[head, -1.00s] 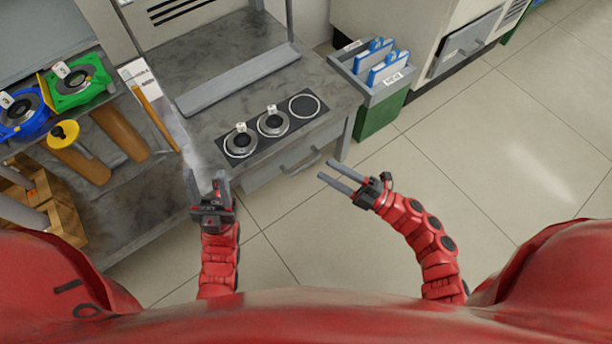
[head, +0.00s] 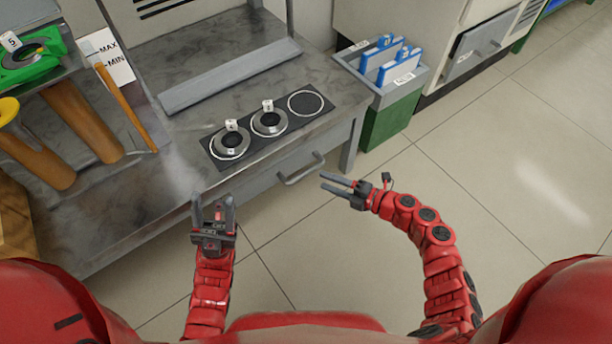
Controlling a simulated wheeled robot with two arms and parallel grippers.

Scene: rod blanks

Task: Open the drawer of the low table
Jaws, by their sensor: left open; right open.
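The low table (head: 190,60) is grey with a stained top. Its drawer (head: 262,178) is in the front face under the top, and the drawer front looks flush with the table. A grey bar handle (head: 302,170) sticks out from the drawer front. My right gripper (head: 328,184) is open and empty, its fingers pointing left, just to the right of and below the handle in the picture, apart from it as far as I can tell. My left gripper (head: 213,202) is open and empty, in front of the table's front edge, left of the handle.
A black plate (head: 285,135) with ring-shaped pieces lies on the table. A long grey bar (head: 230,76) lies behind it. A green bin (head: 387,122) with blue-handled items stands right of the table. A shelf with brown rods (head: 80,120) is at left. The floor at right is clear.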

